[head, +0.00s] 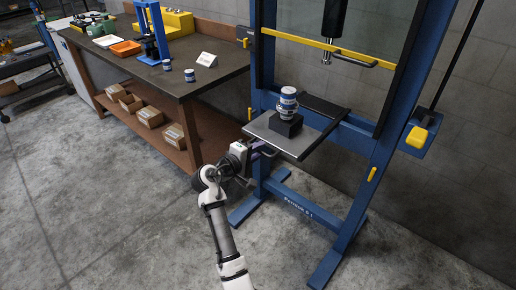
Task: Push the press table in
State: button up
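The press table (308,146) is a dark grey plate sticking out toward me from the blue press frame (389,138). A black block (286,126) sits on it, with a white and blue cylindrical part (288,103) standing upright on top. My gripper (262,150) is at the table's front left edge, just below a corner of the plate. Its fingers look purple-grey and are small and partly hidden, so I cannot tell whether they touch the table or its handle, or whether they are open or shut.
A yellow guard bar (318,44) with a black handle crosses the press above the table, and a press ram (334,22) hangs over it. A workbench (205,80) with cans and trays stands to the left. The floor in front is clear.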

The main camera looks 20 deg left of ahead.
jog(key=shift+w+d+f, duration=0.1)
jog(key=shift+w, duration=0.2)
grip_shut()
jog(key=shift+w, duration=0.1)
